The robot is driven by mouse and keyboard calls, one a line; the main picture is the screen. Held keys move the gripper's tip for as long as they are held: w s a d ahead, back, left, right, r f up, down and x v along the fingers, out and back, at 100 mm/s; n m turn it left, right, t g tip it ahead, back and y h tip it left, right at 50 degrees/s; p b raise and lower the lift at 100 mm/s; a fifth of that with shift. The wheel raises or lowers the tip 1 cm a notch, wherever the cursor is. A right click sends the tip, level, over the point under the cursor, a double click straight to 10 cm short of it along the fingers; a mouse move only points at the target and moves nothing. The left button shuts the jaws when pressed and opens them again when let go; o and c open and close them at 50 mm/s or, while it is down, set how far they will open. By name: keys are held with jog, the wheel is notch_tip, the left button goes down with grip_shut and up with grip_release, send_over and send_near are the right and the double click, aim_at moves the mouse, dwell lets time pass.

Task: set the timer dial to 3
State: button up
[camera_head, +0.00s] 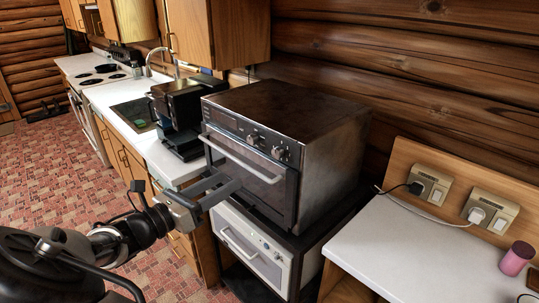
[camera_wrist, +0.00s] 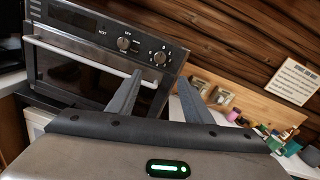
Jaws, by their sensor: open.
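The upper oven is a dark, steel-sided countertop oven (camera_head: 300,110) with a display and two round knobs on its front panel. The left knob (camera_wrist: 124,43) also shows in the head view (camera_head: 252,138). The right knob (camera_wrist: 160,57) has small marks around it and shows in the head view (camera_head: 278,152). I cannot tell for certain which is the timer dial, or read its setting. My gripper (camera_head: 231,181) is open and empty, in front of the oven door and below the knobs, apart from them. Its two fingers point toward the oven in the wrist view (camera_wrist: 160,76).
The oven door has a long bar handle (camera_head: 242,160) near my fingers. A white lower oven (camera_head: 252,245) sits beneath. A black coffee machine (camera_head: 177,115) stands to the left. At right is a white counter (camera_head: 420,255) with wall outlets and a pink cup (camera_head: 516,258).

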aim_at(275, 154)
jog(key=p+x, duration=0.1)
jog(key=x, duration=1.6)
jog(key=shift+w+d+p, duration=0.1)
jog(key=shift+w+p, duration=0.05)
jog(key=shift+p, duration=0.2)
jog(key=c, duration=1.1)
